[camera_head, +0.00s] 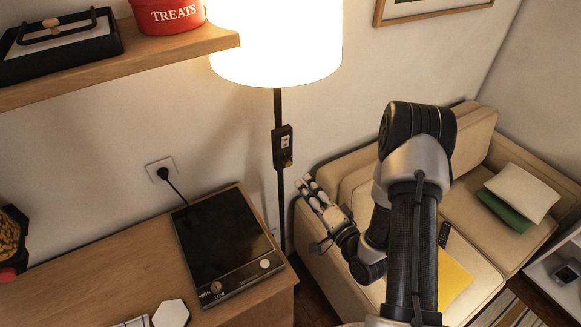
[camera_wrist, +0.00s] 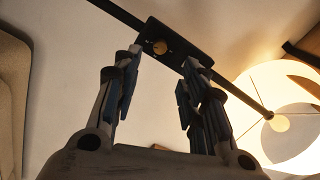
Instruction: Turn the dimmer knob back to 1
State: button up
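The dimmer box (camera_head: 283,143) is a small black box on the floor lamp's thin black pole. It has a pale label and a brass-coloured knob (camera_head: 287,161) at its lower end. In the wrist view the knob (camera_wrist: 160,47) shows on the black box (camera_wrist: 180,43), beyond the gap between my fingers. The marks around it are too small to read. My gripper (camera_head: 306,184) is to the lower right of the knob in the head view, apart from it. Its fingers (camera_wrist: 160,72) are spread and empty. The lampshade (camera_head: 277,45) glows brightly.
A wooden counter with a black hotplate (camera_head: 222,239) stands left of the pole. A wooden shelf (camera_head: 120,62) with a red tin (camera_head: 168,15) is at upper left. A beige sofa (camera_head: 455,215) is behind and right of my arm. The wall is behind the pole.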

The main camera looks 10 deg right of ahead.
aim_at(289, 165)
jog(key=x, duration=1)
grip_shut()
